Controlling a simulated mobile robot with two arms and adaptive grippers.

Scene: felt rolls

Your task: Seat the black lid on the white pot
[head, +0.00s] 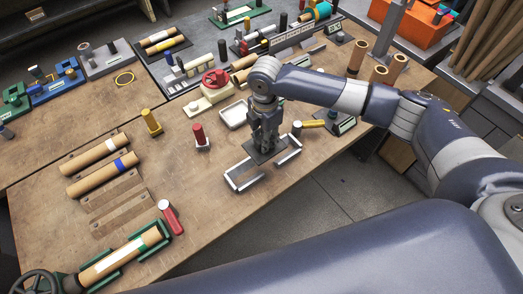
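My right gripper (266,143) reaches in from the right and points down over a flat dark plate (272,156) between pale metal brackets (246,183) near the table's front edge. I cannot tell whether its fingers hold the plate. The plate is the nearest thing to a black lid that I see, but I cannot be sure of it. A small white square dish (233,114) stands just behind and left of the gripper, open at the top. I cannot make out a clear white pot. My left gripper is not in view.
A white box with a red handwheel (214,79) stands behind the dish. Red (201,138) and yellow (151,122) upright pieces stand to the left. Brown rolls (96,153) lie further left. Cardboard tubes (379,74) stand at the right. Bare wood lies left of the brackets.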

